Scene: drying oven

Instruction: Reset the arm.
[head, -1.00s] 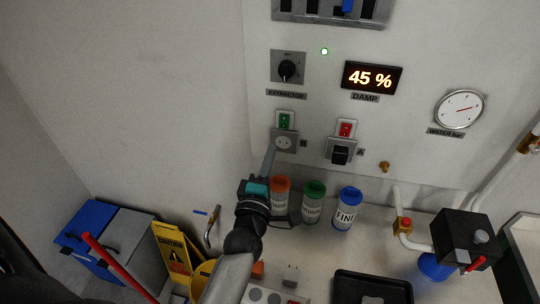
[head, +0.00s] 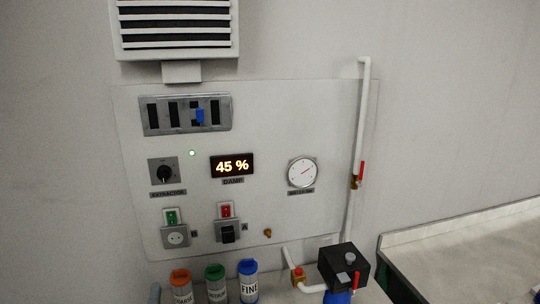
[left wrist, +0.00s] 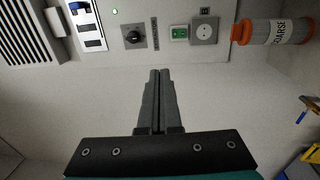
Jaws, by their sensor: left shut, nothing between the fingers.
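My left gripper (left wrist: 159,73) shows in the left wrist view with its two dark fingers shut against each other and nothing between them. Its fingers point toward the wall below the control panel (left wrist: 165,14) and look clear of everything. In the head view only a small grey tip of my left gripper (head: 155,293) shows at the bottom edge, left of the orange-lidded jar (head: 181,279). The rest of my left arm is out of that view. My right gripper is in neither view.
The wall panel carries an extractor knob (head: 163,172), a socket (head: 176,237), a black plug (head: 228,233) and a 45 % display (head: 232,165). Green-lidded (head: 215,273) and blue-lidded (head: 248,268) jars stand below. A black valve box (head: 344,266) is at right.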

